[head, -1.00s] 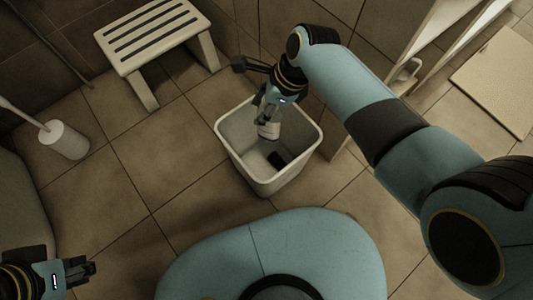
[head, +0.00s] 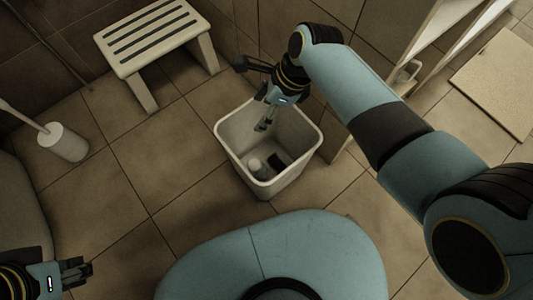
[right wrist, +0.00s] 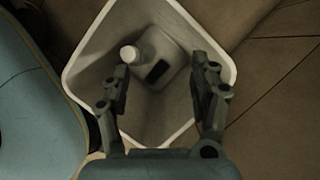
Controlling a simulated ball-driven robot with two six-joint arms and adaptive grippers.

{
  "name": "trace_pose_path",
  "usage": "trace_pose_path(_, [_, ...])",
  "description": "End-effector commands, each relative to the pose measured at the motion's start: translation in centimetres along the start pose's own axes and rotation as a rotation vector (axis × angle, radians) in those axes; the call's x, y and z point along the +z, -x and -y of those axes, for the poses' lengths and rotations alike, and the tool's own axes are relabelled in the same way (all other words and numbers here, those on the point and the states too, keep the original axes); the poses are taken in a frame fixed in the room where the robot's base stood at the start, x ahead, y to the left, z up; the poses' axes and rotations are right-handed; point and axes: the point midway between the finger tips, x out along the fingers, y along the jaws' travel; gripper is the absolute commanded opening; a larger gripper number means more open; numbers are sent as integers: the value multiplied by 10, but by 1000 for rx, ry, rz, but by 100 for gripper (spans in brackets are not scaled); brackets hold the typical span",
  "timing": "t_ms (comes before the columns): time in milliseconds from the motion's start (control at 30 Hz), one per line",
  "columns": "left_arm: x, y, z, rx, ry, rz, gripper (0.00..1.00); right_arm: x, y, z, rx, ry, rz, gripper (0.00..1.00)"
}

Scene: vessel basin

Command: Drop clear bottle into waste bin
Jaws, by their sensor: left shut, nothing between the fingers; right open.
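The white waste bin (head: 236,163) stands on the tiled floor in the middle of the head view; its rim (right wrist: 86,50) also frames the right wrist view. A pale bottle (head: 256,166) with a round cap lies inside the bin, and it shows in the right wrist view (right wrist: 165,47). My left gripper (head: 84,274) is shut and empty at the lower left, away from the bin.
A slatted stool (head: 155,35) stands behind the bin to the left. A toilet brush in its holder (head: 64,144) stands at the left. A shelf unit (head: 420,40) is at the upper right. Floor left of the bin is clear.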

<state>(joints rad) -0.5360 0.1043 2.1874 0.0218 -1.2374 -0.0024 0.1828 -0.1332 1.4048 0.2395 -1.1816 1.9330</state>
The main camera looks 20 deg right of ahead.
Motion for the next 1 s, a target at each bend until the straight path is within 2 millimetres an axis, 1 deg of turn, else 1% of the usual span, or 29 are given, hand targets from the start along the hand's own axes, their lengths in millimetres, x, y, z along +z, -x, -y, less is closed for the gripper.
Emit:
trace_pose_path(167, [0, 0, 0, 0, 0, -1, 0, 0, 34, 1, -5, 1, 0, 62])
trace_pose_path(300, [0, 0, 0, 0, 0, -1, 0, 0, 67, 1, -5, 1, 0, 62])
trace_pose_path(400, [0, 0, 0, 0, 0, -1, 0, 0, 86, 0, -4, 1, 0, 62])
trace_pose_path(500, [0, 0, 0, 0, 0, -1, 0, 0, 100, 0, -3, 1, 0, 62])
trace_pose_path(600, [0, 0, 0, 0, 0, -1, 0, 0, 108, 0, -2, 0, 0, 62])
trace_pose_path(700, [0, 0, 0, 0, 0, -1, 0, 0, 111, 0, -1, 0, 0, 62])
trace_pose_path(1000, [0, 0, 0, 0, 0, -1, 0, 0, 111, 0, -1, 0, 0, 62])
